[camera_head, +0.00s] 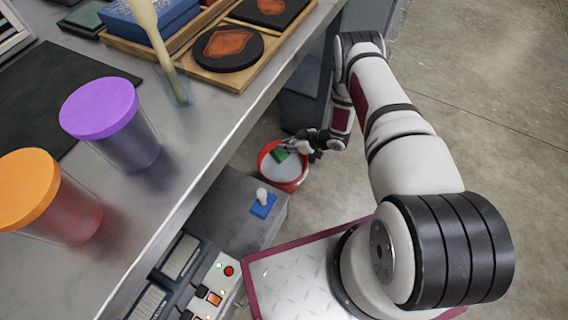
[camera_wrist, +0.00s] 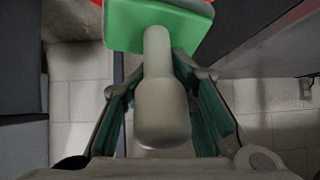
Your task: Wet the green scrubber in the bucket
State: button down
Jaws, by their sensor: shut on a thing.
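The green scrubber (camera_wrist: 160,25) has a flat green block and a pale grey knob handle. In the wrist view my gripper (camera_wrist: 162,85) is shut on that handle, with a finger on either side. The red bucket (camera_head: 284,179) stands on the floor beside the table, with a pale grey surface inside its rim. In the head view my gripper (camera_head: 291,146) is at the bucket's far rim, and the green block (camera_head: 279,155) shows over the bucket's opening. I cannot tell whether the block touches the surface inside.
A blue scrubber (camera_head: 263,205) with a white knob stands on a grey box (camera_head: 235,215) beside the bucket. The metal table (camera_head: 200,125) carries purple-lidded (camera_head: 110,125) and orange-lidded (camera_head: 40,195) jars and a wooden tray (camera_head: 250,70). Open floor lies at the right.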

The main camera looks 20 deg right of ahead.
jog(key=shift+r, duration=0.1)
jog(key=shift+r+p, duration=1.15)
jog(key=shift+r, duration=0.85)
jog(key=shift+d+f, duration=0.1)
